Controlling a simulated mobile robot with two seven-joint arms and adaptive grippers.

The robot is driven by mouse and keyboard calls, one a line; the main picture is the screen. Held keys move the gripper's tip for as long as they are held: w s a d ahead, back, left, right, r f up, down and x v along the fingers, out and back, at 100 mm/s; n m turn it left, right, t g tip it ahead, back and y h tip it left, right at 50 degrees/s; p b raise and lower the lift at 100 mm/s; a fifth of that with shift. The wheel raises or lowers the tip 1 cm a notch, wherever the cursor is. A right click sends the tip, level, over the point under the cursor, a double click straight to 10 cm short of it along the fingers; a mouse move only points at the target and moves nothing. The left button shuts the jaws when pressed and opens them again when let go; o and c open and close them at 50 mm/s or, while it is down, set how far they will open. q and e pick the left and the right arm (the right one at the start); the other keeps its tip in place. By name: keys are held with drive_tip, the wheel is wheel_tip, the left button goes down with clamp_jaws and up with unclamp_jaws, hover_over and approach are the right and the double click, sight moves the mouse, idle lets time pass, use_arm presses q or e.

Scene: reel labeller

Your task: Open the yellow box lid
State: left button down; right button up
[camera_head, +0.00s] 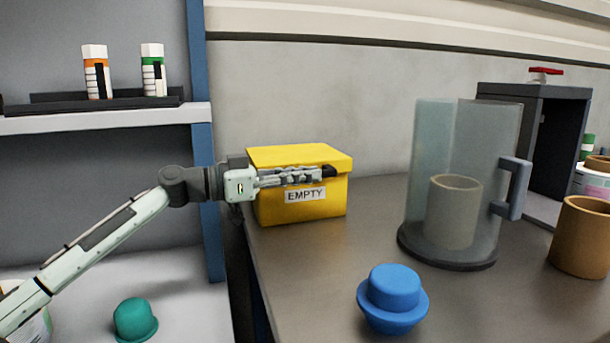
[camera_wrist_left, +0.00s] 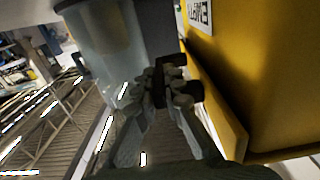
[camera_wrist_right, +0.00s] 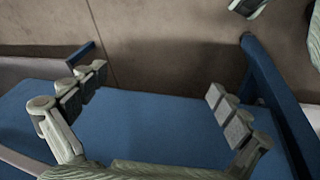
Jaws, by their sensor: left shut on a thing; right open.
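The yellow box (camera_head: 300,207), with a white EMPTY label on its front, stands at the left end of the grey counter. Its yellow lid (camera_head: 305,154) lies on top and looks closed. My left gripper (camera_head: 318,174) reaches in from the left along the box front, just below the lid's front edge. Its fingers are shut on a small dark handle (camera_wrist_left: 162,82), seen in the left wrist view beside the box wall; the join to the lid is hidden. My right gripper (camera_wrist_right: 148,98) is open and empty over a blue surface, away from the box.
A clear jug (camera_head: 420,160) with a beige cup inside stands right of the box. A blue knob-shaped object (camera_head: 392,298) sits near the counter front, a brown cup (camera_head: 582,238) at right. A shelf with two bottles (camera_head: 96,72) is at left.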

use_arm(q)
drive_tip(key=shift+d+r, duration=0.1)
drive_tip(key=shift+r, duration=0.35)
drive_tip(key=shift+n, duration=0.6)
drive_tip(key=r, duration=0.4)
drive_tip(key=shift+w+r, duration=0.2)
drive_tip(key=shift+r, duration=0.15)
wheel_tip(320, 180, up, 7)
drive_tip(key=w+a+n+p, duration=0.1)
drive_tip(key=w+p, duration=0.2)
drive_tip(key=p, duration=0.1)
drive_tip(key=shift+a+r+n, duration=0.2)
drive_tip(key=shift+a+n, duration=0.05)
drive_tip(key=shift+n, duration=0.05)
use_arm(e)
wheel_tip(320, 180, down, 9)
drive_tip(key=shift+s+a+g+y, duration=0.2)
drive_tip(key=shift+s+g+y, duration=0.1)
drive_tip(key=shift+s+y, duration=0.1)
